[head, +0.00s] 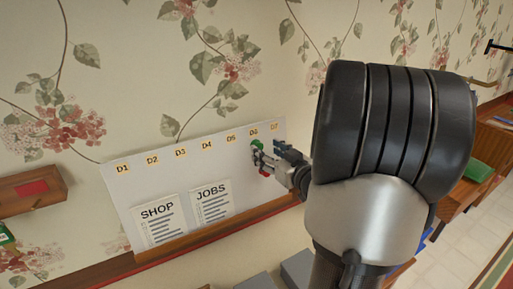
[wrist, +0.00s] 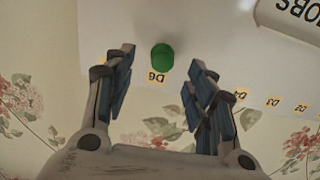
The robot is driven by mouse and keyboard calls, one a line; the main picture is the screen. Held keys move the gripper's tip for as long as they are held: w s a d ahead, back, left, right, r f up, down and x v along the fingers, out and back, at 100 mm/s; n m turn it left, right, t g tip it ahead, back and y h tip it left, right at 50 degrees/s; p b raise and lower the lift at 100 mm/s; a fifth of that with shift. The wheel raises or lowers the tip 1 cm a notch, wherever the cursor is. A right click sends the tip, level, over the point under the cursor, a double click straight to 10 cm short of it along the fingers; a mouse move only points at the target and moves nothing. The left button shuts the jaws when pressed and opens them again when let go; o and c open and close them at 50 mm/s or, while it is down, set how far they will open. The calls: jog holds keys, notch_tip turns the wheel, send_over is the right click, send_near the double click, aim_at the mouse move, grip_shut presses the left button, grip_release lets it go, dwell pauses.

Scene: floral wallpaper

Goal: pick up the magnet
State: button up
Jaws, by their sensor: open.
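The magnet is a green round knob (wrist: 162,58) on the white board, by the label D6. In the wrist view it sits between the tips of my gripper's open fingers (wrist: 160,62), with a visible gap on each side. I cannot tell how far the fingertips are from the board. In the head view the magnet (head: 257,145) shows as a green patch at the upper right of the board, partly hidden by my gripper (head: 259,157). A small red patch (head: 264,172) shows just below the gripper; I cannot tell what it is.
The white board (head: 125,190) carries labels D1 to D7 and two sheets, SHOP (head: 160,222) and JOBS (head: 211,203). A wooden ledge (head: 195,243) runs beneath it. A wooden shelf (head: 28,192) is at left. A green object (head: 483,172) lies on wooden furniture at right.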

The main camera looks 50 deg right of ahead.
aim_at(260, 146)
jog(key=b+x, duration=0.1)
jog(key=x, duration=0.4)
jog(key=shift+a, duration=0.15)
jog(key=shift+c, duration=0.5)
jog(key=c, duration=0.9)
jog(key=shift+o, duration=0.2)
